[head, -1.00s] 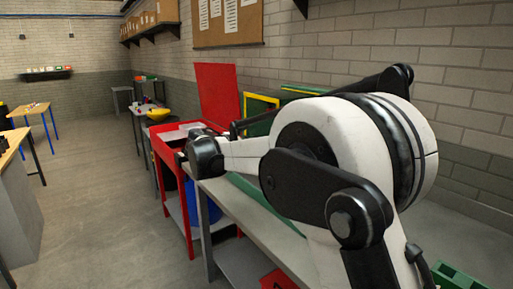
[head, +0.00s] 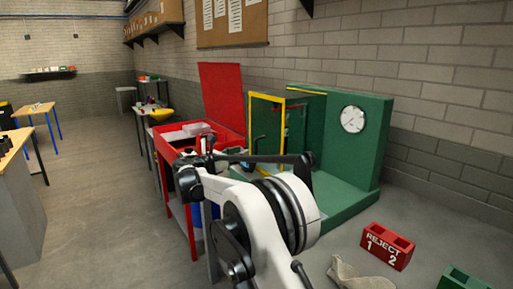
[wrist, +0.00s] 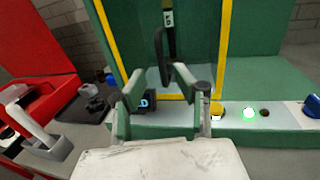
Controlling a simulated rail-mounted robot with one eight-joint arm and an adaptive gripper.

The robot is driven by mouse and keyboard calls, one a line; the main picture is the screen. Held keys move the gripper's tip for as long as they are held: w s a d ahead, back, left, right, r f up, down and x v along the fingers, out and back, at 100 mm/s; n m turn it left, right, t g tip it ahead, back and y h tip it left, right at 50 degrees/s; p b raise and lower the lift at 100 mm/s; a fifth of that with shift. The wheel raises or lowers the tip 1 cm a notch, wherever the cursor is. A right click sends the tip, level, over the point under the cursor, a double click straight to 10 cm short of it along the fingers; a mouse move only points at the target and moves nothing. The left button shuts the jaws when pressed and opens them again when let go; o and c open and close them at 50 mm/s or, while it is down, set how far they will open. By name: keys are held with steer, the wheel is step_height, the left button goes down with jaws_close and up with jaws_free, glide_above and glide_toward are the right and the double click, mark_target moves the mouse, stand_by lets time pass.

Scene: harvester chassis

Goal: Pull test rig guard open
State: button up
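The green test rig (head: 345,165) stands on the bench against the wall, with a round gauge on its back panel. Its yellow-framed guard (head: 266,97) is on the rig's left side; its frame also shows in the wrist view (wrist: 224,45). I cannot tell whether the guard is fully shut. A black handle (wrist: 159,45) on the guard shows just beyond my fingers in the wrist view. My gripper (wrist: 160,88) is open, its two fingers spread apart below the handle with nothing visibly held. In the head view my gripper (head: 207,150) is partly hidden by my wrist.
A green lit button (wrist: 249,113) and a blue knob (wrist: 312,106) sit on the rig's front strip. A red cart (head: 180,140) with a raised lid stands to the left. A red reject box (head: 388,246) and a cloth (head: 355,275) lie on the bench.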

glide_above(256, 158)
steer(key=shift+w, duration=0.4)
jaws_close()
stand_by(0.4)
